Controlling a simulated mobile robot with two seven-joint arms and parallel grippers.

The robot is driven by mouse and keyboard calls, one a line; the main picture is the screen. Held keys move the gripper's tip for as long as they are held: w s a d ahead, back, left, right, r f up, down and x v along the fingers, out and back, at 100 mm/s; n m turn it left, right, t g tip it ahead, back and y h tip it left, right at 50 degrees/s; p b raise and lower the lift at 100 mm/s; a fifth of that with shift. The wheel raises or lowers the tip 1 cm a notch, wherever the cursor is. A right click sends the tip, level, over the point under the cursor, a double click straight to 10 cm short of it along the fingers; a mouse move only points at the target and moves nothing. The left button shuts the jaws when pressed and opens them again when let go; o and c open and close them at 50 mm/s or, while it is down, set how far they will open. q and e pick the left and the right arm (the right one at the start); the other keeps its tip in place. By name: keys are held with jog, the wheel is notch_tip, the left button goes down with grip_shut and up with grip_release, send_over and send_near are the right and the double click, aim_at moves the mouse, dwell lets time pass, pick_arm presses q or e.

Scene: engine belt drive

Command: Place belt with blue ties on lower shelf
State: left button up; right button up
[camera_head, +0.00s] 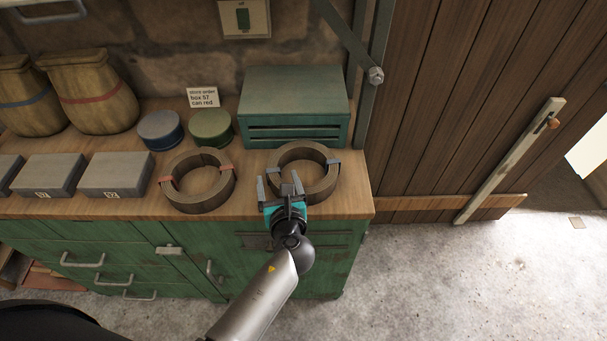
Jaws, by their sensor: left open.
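The belt with blue ties (328,186) is a brown coil lying flat on the wooden bench top, near its right end. Blue ties show on its left and right sides. My left gripper (281,189) is open at the coil's front left side. Its fingers overlap the coil's edge in the picture; I cannot tell whether they touch it or straddle its wall. A similar belt with red ties (201,206) lies to the left. I cannot make out a lower shelf. My right gripper is not in view.
A green metal box (294,97) stands behind the belt. A blue tin (160,131), a green tin (210,130), grey boxes (116,176) and sacks (90,95) stand further left. Green drawers and a cabinet door (255,270) are below. The concrete floor (460,285) at right is clear.

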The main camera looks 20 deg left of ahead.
aim_at(275, 173)
pick_arm(q)
jog(key=b+x, duration=0.1)
jog(key=x, duration=0.1)
jog(key=b+x, duration=0.1)
jog(key=x, duration=0.1)
jog(key=shift+s+f+b, duration=0.15)
jog(key=shift+f+b, duration=0.1)
jog(key=shift+b, duration=0.05)
jog(key=shift+w+a+f, duration=0.1)
jog(key=shift+w+a, duration=0.25)
jog(key=shift+w, duration=0.25)
jog(key=shift+s, duration=0.1)
grip_shut()
jog(key=shift+f, duration=0.1)
